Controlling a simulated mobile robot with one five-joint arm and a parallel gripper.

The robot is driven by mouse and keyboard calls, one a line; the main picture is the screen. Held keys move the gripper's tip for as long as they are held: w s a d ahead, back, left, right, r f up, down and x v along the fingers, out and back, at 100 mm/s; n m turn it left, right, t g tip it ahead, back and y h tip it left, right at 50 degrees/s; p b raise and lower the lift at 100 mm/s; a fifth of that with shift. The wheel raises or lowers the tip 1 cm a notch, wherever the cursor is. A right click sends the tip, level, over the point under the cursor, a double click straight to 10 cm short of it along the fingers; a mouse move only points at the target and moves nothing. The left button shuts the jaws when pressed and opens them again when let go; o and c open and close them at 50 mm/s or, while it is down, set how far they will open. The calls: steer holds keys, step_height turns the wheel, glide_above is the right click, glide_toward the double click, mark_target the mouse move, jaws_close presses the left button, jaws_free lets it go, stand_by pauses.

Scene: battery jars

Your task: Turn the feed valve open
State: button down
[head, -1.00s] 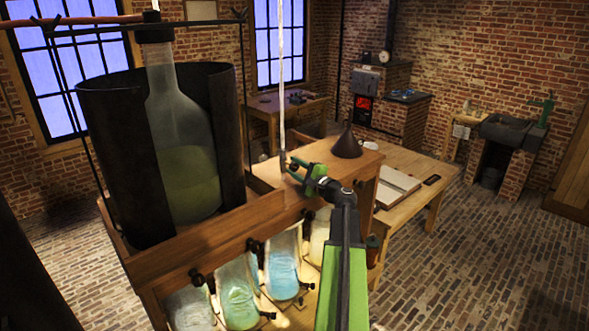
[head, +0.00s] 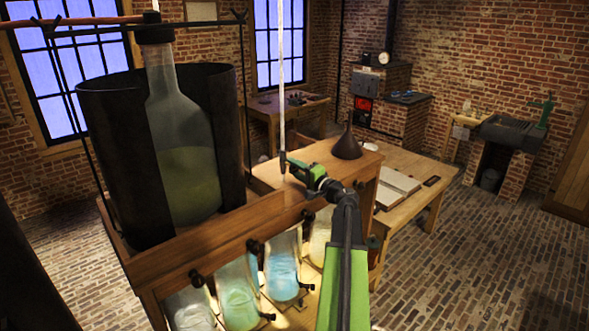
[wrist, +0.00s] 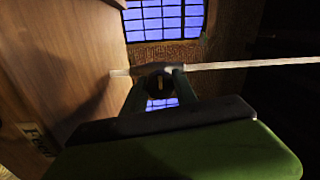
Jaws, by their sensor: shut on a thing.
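The feed valve is a small dark fitting (wrist: 154,70) at the lower part of a thin pale upright tube (head: 282,90), just above the wooden top of the stand. In the wrist view the tube runs sideways across the picture, and the fitting lies between my two fingers. My gripper (head: 290,163) reaches it from the right and is shut on it; the gripper also shows in the wrist view (wrist: 158,84). The fingers and the dim light hide much of the valve, so I cannot tell its handle's angle.
A large glass bottle (head: 187,165) in a dark open shell (head: 115,160) stands to the left on the wooden stand (head: 215,245). A dark funnel (head: 347,145) is right of the tube. Several glass jars (head: 238,295) hang below.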

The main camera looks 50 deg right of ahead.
stand_by(0.3)
steer(key=c, duration=1)
jaws_free()
steer(key=shift+a, duration=0.1)
steer(key=s+a+f+b, duration=0.1)
steer(key=s, duration=1.6)
steer(key=shift+s+f, duration=0.15)
steer(key=shift+s, duration=0.05)
steer(key=shift+a, duration=0.1)
